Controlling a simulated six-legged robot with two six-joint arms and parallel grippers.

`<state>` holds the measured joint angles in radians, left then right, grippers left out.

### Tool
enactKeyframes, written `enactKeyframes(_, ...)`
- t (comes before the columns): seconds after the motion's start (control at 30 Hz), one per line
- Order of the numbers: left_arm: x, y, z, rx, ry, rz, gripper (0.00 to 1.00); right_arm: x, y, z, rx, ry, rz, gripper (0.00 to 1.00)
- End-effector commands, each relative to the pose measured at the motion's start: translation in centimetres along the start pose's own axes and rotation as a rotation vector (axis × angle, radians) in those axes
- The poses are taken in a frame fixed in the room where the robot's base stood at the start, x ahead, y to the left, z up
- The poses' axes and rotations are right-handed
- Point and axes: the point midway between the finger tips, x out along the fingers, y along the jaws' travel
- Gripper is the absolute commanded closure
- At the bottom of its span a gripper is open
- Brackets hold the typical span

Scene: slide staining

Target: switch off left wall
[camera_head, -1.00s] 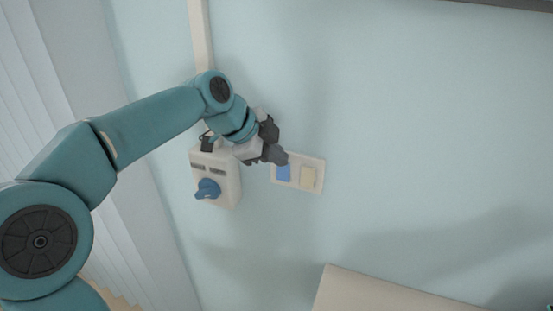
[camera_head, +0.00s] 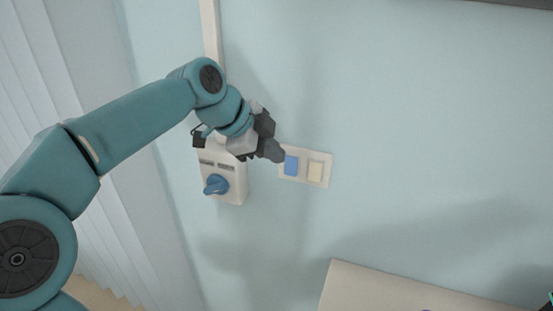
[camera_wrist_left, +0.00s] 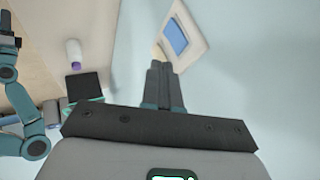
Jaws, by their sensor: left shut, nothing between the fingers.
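A white switch plate (camera_head: 303,169) is on the pale blue wall, with a blue rocker (camera_head: 291,165) on its left and a cream rocker (camera_head: 315,171) on its right. My left gripper (camera_head: 278,154) is shut and empty. Its tips are just left of the blue rocker in the head view; I cannot tell whether they touch the plate. In the left wrist view the blue rocker (camera_wrist_left: 174,37) lies beyond the shut fingers (camera_wrist_left: 160,72). Which way the rockers are tilted is too small to tell. The teal right arm (camera_wrist_left: 36,146) shows at the left of that view; its jaws are unclear.
A white box with a blue rotary knob (camera_head: 216,184) is on the wall below my left gripper. A conduit (camera_head: 210,30) runs above it. A beige panel (camera_head: 390,290) is at the bottom. Blinds (camera_head: 50,90) hang at the left. The wall right of the plate is clear.

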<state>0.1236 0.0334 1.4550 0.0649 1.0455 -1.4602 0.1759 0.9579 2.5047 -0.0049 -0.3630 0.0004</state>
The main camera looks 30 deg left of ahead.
Motion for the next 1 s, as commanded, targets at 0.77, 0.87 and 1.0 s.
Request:
enactKeyframes(0.77, -7.5, -1.9, -0.4, 0.0, 0.0, 0.001, 1.0, -0.1, 0.0, 0.0, 0.0, 0.0, 0.0, 0.57)
enactKeyframes(0.87, -7.5, -1.9, -0.4, 0.0, 0.0, 0.001, 1.0, -0.1, 0.0, 0.0, 0.0, 0.0, 0.0, 0.57)
enactKeyframes(1.0, -7.6, -1.8, -0.4, 0.0, 0.0, 0.001, 1.0, -0.1, 0.0, 0.0, 0.0, 0.0, 0.0, 0.57)
